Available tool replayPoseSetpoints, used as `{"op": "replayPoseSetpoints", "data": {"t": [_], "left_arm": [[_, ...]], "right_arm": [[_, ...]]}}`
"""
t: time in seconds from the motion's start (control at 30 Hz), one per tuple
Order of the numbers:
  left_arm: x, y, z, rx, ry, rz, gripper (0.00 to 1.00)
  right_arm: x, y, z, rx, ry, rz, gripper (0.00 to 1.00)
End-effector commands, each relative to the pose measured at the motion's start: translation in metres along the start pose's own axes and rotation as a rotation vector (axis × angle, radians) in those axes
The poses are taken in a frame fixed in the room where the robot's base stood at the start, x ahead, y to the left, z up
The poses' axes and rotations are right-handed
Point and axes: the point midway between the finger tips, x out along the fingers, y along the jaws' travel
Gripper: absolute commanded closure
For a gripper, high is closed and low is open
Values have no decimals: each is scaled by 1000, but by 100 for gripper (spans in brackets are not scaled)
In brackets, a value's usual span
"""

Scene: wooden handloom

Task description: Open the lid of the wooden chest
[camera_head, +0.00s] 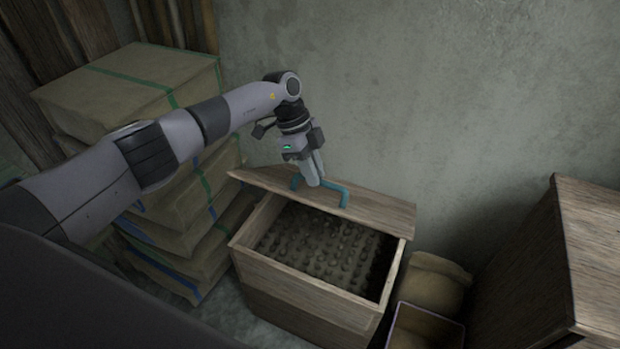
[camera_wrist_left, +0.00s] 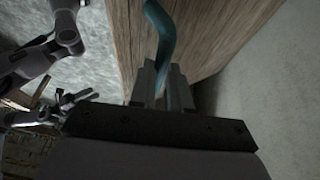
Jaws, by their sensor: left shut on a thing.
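The wooden chest (camera_head: 300,287) stands on the floor against the wall, and its inside with rows of dark round bumps is exposed. Its wooden lid (camera_head: 384,212) is off the opening, along the chest's back edge by the wall. The lid carries a teal bar handle (camera_head: 335,187). My left gripper (camera_head: 314,181) is shut on the handle, fingers pointing down. In the left wrist view the handle (camera_wrist_left: 161,32) runs up from between my fingers (camera_wrist_left: 160,82), in front of the lid's planks (camera_wrist_left: 208,32). Parts of my other arm show at left there; its jaws are unclear.
A stack of brown wrapped bundles (camera_head: 125,90) with green and blue straps stands left of the chest. A sack (camera_head: 437,280) and an open box (camera_head: 425,325) stand close to its right. A larger wooden piece (camera_head: 540,265) is at far right.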

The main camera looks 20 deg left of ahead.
Motion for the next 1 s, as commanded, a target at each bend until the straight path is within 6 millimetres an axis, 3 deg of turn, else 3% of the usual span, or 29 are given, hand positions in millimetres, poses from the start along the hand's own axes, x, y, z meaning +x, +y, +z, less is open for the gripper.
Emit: {"op": "replayPoseSetpoints", "data": {"t": [0.4,0.43,0.5,1.0], "left_arm": [[4,-5,3,0,-7,-20,100],[4,-5,3,0,-7,-19,80],[4,-4,3,0,-7,-19,58],[-6,-5,1,0,-2,-21,58]], "right_arm": [[0,-1,0,2,2,-1,57],[0,-1,0,2,2,-2,57],[0,-1,0,2,1,-2,57],[-1,-2,-2,5,2,-2,57]]}}
